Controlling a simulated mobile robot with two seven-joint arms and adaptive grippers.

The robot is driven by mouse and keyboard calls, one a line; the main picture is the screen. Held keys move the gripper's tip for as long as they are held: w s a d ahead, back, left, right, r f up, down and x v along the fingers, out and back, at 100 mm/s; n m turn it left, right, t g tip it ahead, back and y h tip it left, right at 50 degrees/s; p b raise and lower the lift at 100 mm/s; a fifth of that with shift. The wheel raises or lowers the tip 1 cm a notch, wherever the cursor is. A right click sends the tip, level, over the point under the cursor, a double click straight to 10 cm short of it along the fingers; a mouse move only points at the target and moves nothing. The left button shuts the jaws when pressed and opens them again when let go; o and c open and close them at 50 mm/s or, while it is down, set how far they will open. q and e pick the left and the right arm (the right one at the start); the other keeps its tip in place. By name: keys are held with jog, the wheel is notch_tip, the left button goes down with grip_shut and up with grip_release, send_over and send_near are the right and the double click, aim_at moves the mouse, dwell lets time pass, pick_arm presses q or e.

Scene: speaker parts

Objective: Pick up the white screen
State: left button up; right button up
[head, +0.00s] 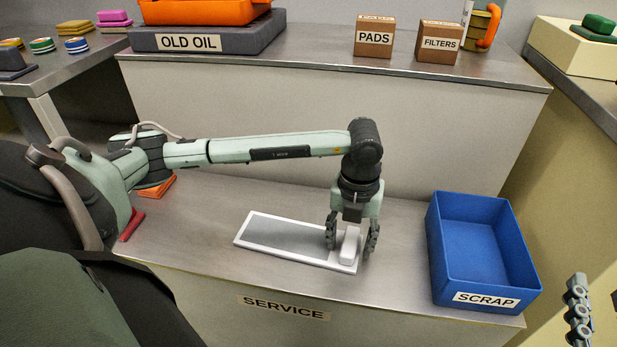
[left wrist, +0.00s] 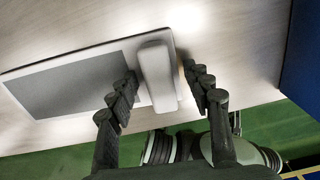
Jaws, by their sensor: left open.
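The white screen (head: 285,238) lies flat on the service bench, a white frame around a grey panel with a raised white block (head: 349,245) at its right end. My left gripper (head: 351,240) points down over that end, with one finger on each side of the block. In the left wrist view the left gripper (left wrist: 161,74) is open, and gaps show between its fingers and the block (left wrist: 157,75) of the screen (left wrist: 72,84). My right gripper (head: 590,305) shows only in part at the lower right edge, away from the screen; its jaws are not clear.
A blue scrap bin (head: 482,240) stands right of the screen on the service bench (head: 190,225). An orange item (head: 157,187) and a red item (head: 132,224) lie at the bench's left. The shelf behind holds an old oil tray (head: 210,42) and pads (head: 374,37) and filters (head: 438,42) boxes.

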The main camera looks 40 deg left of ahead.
pick_arm(q)
grip_shut()
jog(key=shift+r, duration=0.1)
dwell(0.3)
